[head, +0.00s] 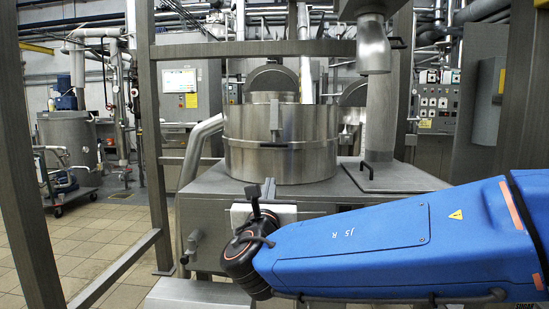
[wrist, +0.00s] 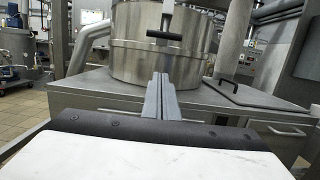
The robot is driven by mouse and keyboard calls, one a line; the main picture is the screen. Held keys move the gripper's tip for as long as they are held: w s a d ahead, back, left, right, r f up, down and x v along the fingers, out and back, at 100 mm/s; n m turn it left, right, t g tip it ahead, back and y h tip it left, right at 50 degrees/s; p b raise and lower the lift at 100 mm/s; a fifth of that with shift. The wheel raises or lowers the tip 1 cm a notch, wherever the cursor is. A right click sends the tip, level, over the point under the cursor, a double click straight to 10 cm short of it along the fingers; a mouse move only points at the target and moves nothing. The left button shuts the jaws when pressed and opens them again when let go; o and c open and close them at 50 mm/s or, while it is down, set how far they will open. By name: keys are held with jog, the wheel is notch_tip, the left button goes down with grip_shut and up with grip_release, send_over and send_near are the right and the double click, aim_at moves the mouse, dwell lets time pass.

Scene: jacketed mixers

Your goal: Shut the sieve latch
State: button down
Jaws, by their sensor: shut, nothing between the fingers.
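A round steel sieve drum (head: 250,160) stands on a steel cabinet. It also shows in the wrist view (wrist: 125,62). A short black horizontal bar (head: 289,145) on the drum's front looks like the latch; the wrist view shows it too (wrist: 164,35). I cannot tell from its look whether it is open or shut. My gripper (wrist: 159,78) points at the drum, with its two grey fingers together and empty. The fingertips appear below the bar and apart from it.
The steel cabinet top (head: 335,195) is clear in front of the drum. A flat lid with a dark handle (head: 380,182) lies at its right. A steel spout (head: 374,50) hangs above that. A frame post (head: 152,120) stands to the left.

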jog(key=shift+w, duration=0.1)
jog(key=w+r, duration=0.5)
jog(key=w, duration=0.5)
jog(key=shift+d+r, duration=0.2)
jog(key=shift+r, duration=0.2)
